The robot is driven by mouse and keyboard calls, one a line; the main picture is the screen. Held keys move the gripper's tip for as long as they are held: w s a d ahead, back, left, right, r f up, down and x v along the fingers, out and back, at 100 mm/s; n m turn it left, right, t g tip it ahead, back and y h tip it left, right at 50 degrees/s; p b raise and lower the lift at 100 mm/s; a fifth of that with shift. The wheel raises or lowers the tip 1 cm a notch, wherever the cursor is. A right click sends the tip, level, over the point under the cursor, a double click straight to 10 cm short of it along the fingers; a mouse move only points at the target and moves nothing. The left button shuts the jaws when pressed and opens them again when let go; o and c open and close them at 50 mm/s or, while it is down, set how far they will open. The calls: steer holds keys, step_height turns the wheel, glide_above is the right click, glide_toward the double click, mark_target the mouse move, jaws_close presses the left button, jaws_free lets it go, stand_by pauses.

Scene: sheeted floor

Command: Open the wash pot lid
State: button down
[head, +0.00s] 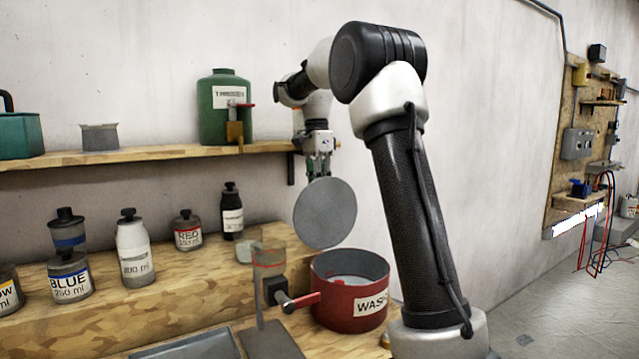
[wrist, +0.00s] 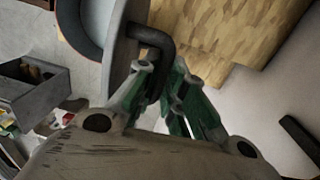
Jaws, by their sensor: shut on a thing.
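The red wash pot (head: 347,314), with a label starting "WAS", stands on the wooden bench with its top open and a pale content or inner floor visible. Its grey round lid (head: 324,214) hangs tilted almost on edge above the pot's back left side, apart from the rim. My gripper (head: 319,172) is above the lid, shut on its handle. In the wrist view my gripper (wrist: 165,92) has its green fingers closed on the dark bent lid handle (wrist: 155,42). The lid (wrist: 122,45) shows edge-on there, with part of the pot (wrist: 72,28) beyond it.
A clear vessel (head: 268,262) on a stand and a red-handled valve (head: 298,301) are left of the pot. Several labelled bottles (head: 134,252) stand further left. A shelf (head: 150,154) with a green container (head: 222,112) is behind. Right of my arm is open floor.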

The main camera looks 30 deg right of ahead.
steer(key=shift+w+d+r, duration=0.1)
steer(key=shift+r, duration=0.1)
steer(key=c, duration=1.5)
jaws_free()
steer(key=r, duration=1.2)
steer(key=shift+w, duration=0.35)
